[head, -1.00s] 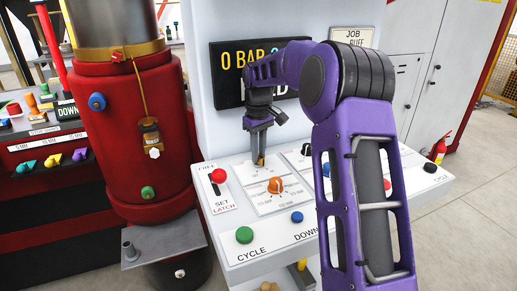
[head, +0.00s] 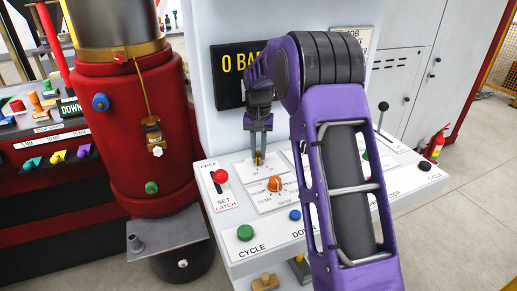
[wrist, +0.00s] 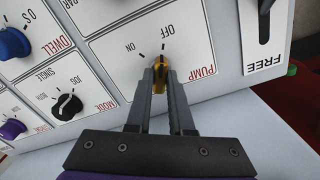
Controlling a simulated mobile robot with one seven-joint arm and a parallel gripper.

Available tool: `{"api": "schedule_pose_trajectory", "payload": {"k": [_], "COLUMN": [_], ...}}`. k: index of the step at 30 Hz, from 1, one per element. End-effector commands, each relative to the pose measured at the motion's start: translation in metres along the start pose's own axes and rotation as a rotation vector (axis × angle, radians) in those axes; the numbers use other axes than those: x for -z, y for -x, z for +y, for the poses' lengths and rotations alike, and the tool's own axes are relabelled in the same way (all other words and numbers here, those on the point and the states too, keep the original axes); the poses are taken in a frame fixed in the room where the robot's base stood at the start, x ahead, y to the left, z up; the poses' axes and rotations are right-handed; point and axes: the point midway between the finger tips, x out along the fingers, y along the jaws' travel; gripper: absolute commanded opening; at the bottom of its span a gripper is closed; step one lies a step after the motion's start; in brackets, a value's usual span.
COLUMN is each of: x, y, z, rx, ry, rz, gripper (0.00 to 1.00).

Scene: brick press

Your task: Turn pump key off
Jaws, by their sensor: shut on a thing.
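The brass pump key (wrist: 160,76) stands in the PUMP plate (wrist: 195,45) of the control panel. The plate has tick marks labelled ON and OFF. The key's visible upper end is just below the OFF tick, but the fingers cover part of it, so its exact angle is hard to tell. My gripper (wrist: 162,88) is shut on the key, a finger on each side. In the head view my gripper (head: 258,150) points down at the key (head: 258,159) near the panel's back edge.
An orange knob (head: 275,186) sits in front of the key and a red-topped lever (head: 220,176) to its left. A green button (head: 244,233) and a blue button (head: 295,215) are at the panel's front. A black MODE knob (wrist: 67,106) is close by.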

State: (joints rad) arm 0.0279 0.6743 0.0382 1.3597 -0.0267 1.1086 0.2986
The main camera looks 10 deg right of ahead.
Motion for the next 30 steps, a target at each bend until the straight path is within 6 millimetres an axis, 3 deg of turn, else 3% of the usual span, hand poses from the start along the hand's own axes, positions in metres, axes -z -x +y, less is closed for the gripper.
{"api": "schedule_pose_trajectory", "payload": {"k": [20, 21, 24, 25, 30], "x": [0.0006, 0.0006, 0.0005, 0.0005, 0.0003], "y": [0.0004, 0.0005, 0.0004, 0.0004, 0.0002], "z": [-0.0003, -0.0003, -0.0003, -0.0002, -0.0002], "rx": [0.001, 0.001, 0.001, 0.001, 0.001], "ry": [-0.06, -0.06, -0.059, -0.059, -0.058], "rz": [0.002, 0.002, 0.002, 0.002, 0.001], "gripper": [0.0, 0.27, 0.45, 0.5, 0.5]}}
